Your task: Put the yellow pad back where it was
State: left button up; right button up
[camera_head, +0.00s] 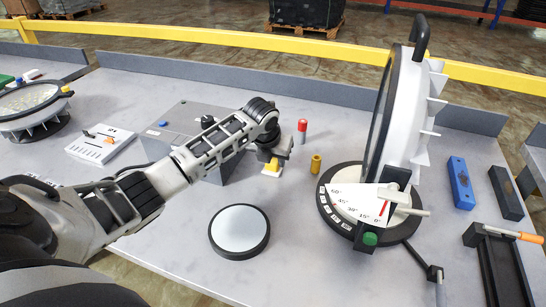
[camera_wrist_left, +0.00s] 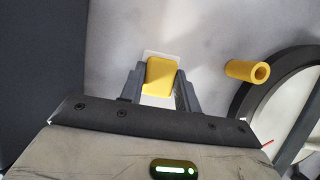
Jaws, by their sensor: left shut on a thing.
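The yellow pad (camera_head: 271,169) is a small yellow block at the tip of my left gripper (camera_head: 274,160). In the left wrist view the yellow pad (camera_wrist_left: 160,75) sits between the two dark fingers of my left gripper (camera_wrist_left: 160,85), which are shut on it. A white square (camera_wrist_left: 148,92) shows around and under the pad, on or just above the grey table (camera_head: 180,235). I cannot tell whether the pad touches the white square. My right gripper is not in view.
A grey control box (camera_head: 185,125) is behind my left arm. A round white disc (camera_head: 240,230) lies in front. A large tilted lamp (camera_head: 405,115) on a round base stands at right.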

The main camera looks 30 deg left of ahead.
pick_arm(q)
jog(key=o, duration=0.9)
jog(key=shift+o, duration=0.2)
jog(key=shift+r, duration=0.1)
jog(key=v, duration=1.2)
jog(key=shift+b, duration=0.3)
jog(key=shift+s, duration=0.15)
